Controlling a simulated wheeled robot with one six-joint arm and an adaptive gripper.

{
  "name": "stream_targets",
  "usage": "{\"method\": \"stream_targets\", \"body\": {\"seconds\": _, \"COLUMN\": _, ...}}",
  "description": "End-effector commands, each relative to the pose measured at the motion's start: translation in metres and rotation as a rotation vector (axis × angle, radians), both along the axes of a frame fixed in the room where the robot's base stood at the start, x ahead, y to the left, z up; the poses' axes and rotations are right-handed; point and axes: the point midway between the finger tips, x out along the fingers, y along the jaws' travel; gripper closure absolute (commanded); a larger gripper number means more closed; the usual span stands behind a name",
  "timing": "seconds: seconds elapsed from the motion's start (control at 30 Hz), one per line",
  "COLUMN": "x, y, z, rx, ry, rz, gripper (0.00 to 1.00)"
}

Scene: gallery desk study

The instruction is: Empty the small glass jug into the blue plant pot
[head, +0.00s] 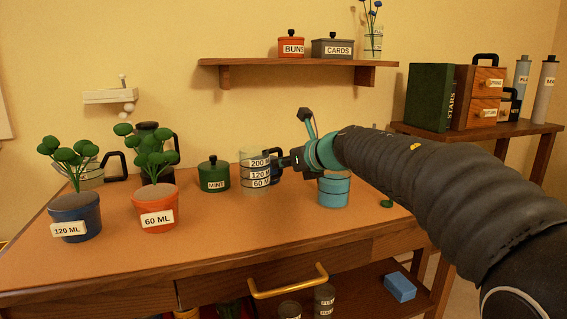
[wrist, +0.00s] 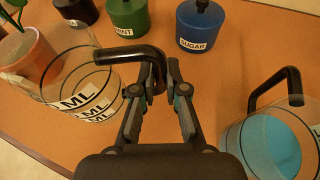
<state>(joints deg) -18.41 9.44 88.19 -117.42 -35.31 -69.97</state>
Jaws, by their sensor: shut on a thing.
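A clear glass jug (head: 250,182) with 200, 120 and 60 ML marks stands upright over the desk's middle. My gripper (head: 283,163) is shut on its black handle; the jug also shows in the wrist view (wrist: 60,72). I cannot tell whether its base touches the desk, and no coloured content shows in it. A second glass jug (head: 333,190) with blue content is to the right, partly behind my arm; it shows with a black handle in the wrist view (wrist: 272,148). The blue plant pot (head: 75,222), labelled 120 ML, holds a leafy plant at the left.
An orange pot (head: 158,214) labelled 60 ML stands between the blue pot and the held jug. A green MINT jar (head: 213,174) and a blue SUGAR jar (wrist: 200,26) are nearby. Black-handled vessels (head: 148,130) stand behind the pots. The desk's front strip (head: 200,245) is clear.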

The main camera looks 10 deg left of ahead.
Motion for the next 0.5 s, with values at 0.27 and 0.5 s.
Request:
{"method": "stream_targets", "body": {"seconds": 0.27, "x": 0.000, "y": 0.000, "z": -0.031, "rx": 0.001, "ry": -0.001, "rz": -0.001, "gripper": 1.00}}
{"method": "stream_targets", "body": {"seconds": 0.5, "x": 0.000, "y": 0.000, "z": -0.051, "rx": 0.001, "ry": -0.001, "rz": -0.001, "gripper": 1.00}}
